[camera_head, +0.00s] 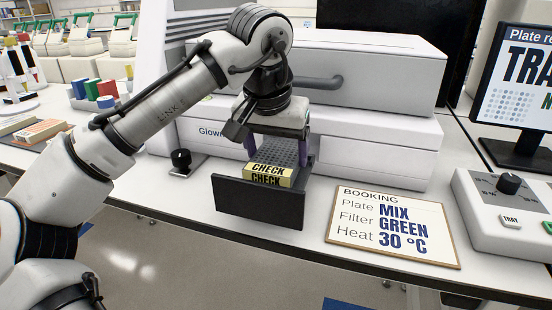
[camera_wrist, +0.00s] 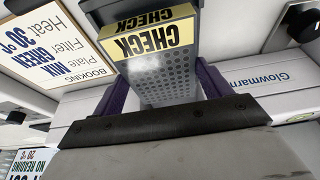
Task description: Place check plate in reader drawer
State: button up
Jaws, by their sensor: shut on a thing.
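The check plate (camera_head: 268,174) is grey with a grid of wells and a yellow label reading CHECK. My gripper (camera_head: 277,149) points down with its purple fingers shut on the plate's two sides. The dark reader drawer (camera_head: 257,204) stands out from the front of the white reader (camera_head: 365,152). The plate is level, over or within the drawer, just behind its front panel. I cannot tell whether it touches the drawer floor. In the wrist view the plate (camera_wrist: 168,78) lies between my fingers, and the drawer's dark edge shows around its label end.
A booking card (camera_head: 392,227) reads MIX, GREEN, 30 °C and lies right of the drawer. A black knob (camera_head: 181,160) stands left of it. A control box (camera_head: 507,210) with a TRAY button and a monitor (camera_head: 515,85) are at the right. The bench's front edge is close below the drawer.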

jog(key=shift+f, duration=0.9)
jog(key=o, duration=1)
